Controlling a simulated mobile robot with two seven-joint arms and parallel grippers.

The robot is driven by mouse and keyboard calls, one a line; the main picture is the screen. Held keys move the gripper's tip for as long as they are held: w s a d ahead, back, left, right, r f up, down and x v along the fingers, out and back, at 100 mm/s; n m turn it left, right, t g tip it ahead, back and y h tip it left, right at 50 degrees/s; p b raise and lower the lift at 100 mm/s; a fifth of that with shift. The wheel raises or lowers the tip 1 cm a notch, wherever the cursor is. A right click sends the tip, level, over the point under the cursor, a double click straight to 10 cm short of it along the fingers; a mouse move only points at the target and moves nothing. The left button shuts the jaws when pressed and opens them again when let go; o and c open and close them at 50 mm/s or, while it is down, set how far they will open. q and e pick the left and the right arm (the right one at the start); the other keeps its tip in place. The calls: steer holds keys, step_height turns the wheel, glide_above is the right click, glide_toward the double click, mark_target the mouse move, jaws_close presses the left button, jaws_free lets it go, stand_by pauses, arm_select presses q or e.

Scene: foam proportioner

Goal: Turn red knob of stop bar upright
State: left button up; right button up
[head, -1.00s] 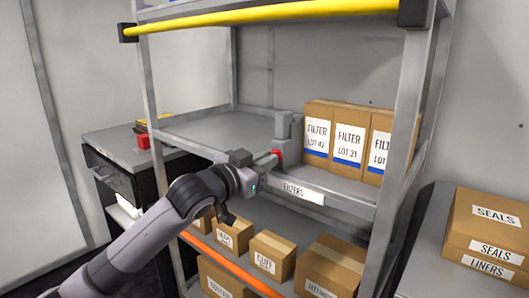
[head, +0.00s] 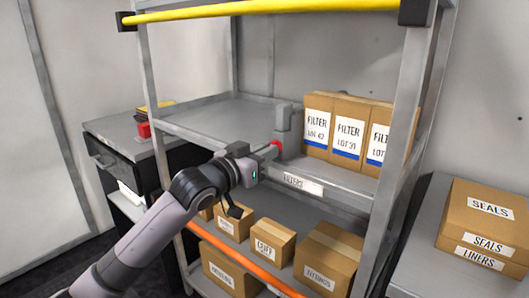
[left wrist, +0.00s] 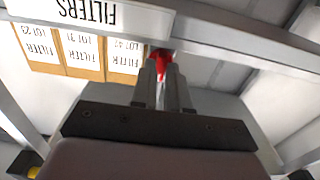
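The red knob (head: 276,144) is at the front edge of the middle shelf, beside a grey upright post (head: 284,122) that seems to belong to the stop bar. My left gripper (head: 268,153) reaches it from the front left and covers part of it. In the left wrist view the red knob (left wrist: 160,58) sits at the tips of the left gripper's fingers (left wrist: 163,76). The fingers are close together, with a narrow red part of the knob between them, so they look shut on it. The knob's exact angle is hard to tell. My right gripper is out of view.
Filter boxes (head: 348,130) stand on the shelf just right of the post. A FILTERS label (head: 302,184) is on the shelf's front edge. A yellow bar (head: 270,8) crosses above and an orange bar (head: 240,258) below, by lower boxes. The shelf's left part (head: 220,118) is clear.

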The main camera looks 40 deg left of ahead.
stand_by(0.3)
arm_select(q)
steer(key=shift+s+a, duration=0.15)
steer(key=shift+s, duration=1.65)
steer(key=shift+s+a, duration=0.15)
steer(key=shift+s, duration=1.6)
